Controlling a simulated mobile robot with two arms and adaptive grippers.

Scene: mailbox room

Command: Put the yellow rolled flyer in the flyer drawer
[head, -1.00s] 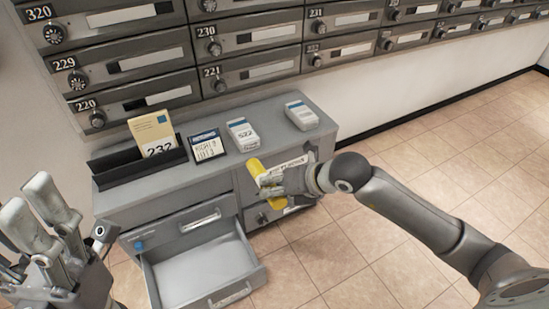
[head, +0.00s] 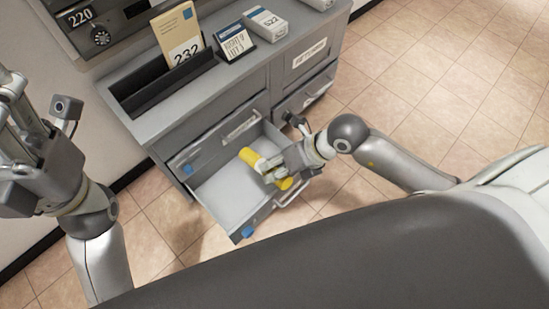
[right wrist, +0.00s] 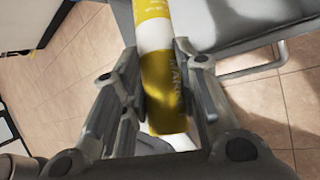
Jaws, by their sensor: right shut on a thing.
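The yellow rolled flyer (head: 248,155) has a white band around its middle. My right gripper (head: 270,170) is shut on it and holds it over the right part of the open flyer drawer (head: 212,191). In the right wrist view the flyer (right wrist: 163,85) lies between the two fingers (right wrist: 160,105). I cannot tell whether the flyer touches the drawer floor. The drawer is pulled out and its visible floor looks empty. My left gripper (head: 25,130) is at the left edge, away from the drawer, with its fingertips partly cut off.
The grey cabinet (head: 160,120) carries a black holder (head: 150,90) with a tan envelope marked 232 (head: 180,35), a small sign (head: 234,40) and white boxes (head: 265,23). Another drawer front (head: 305,92) is at the right. Mailboxes line the wall behind. Tiled floor is clear at the right.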

